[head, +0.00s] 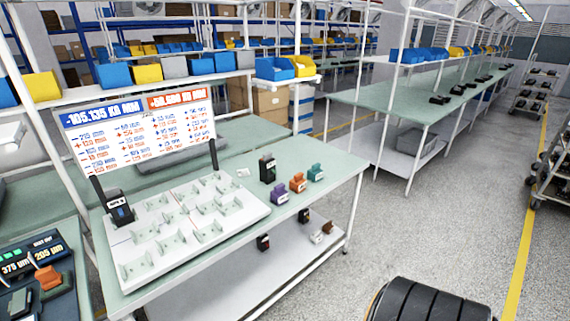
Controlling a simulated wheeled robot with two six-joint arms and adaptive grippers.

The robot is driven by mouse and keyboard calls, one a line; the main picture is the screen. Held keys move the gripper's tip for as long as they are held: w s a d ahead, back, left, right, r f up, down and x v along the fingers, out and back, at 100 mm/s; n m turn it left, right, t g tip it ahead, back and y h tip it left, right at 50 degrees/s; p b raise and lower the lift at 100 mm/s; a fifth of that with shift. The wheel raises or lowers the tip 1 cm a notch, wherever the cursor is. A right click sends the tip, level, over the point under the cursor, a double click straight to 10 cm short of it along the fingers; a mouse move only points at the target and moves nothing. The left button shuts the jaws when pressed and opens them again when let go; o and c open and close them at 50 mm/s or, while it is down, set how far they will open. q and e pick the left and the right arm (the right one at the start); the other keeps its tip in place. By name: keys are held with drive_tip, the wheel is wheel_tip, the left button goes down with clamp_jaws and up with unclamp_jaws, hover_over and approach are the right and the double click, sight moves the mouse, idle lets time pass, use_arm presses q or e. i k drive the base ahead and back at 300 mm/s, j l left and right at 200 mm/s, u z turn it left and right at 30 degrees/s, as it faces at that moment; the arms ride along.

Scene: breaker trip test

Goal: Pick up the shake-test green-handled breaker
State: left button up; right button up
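Neither of my grippers shows in the head view. At the lower left edge is a dark test unit (35,249) with a display reading 375 µm and 205 µm. On it sit an orange-handled piece (48,278) and a dark grey-green piece (20,302), partly cut off by the frame; I cannot tell if the latter is a green-handled breaker. On the middle table a teal-green-handled breaker (316,173) stands at the right of a row, beside an orange one (298,183) and a purple one (279,193). A taller dark breaker (267,168) stands behind the purple one.
The green-topped table (335,166) holds a white rack (128,272) of several empty holders, a dark device (118,208) and a number board (140,130). Small pieces (263,242) lie lower, near the table's front side.

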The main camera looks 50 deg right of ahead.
sight(268, 172)
drive_tip(key=z, duration=1.4)
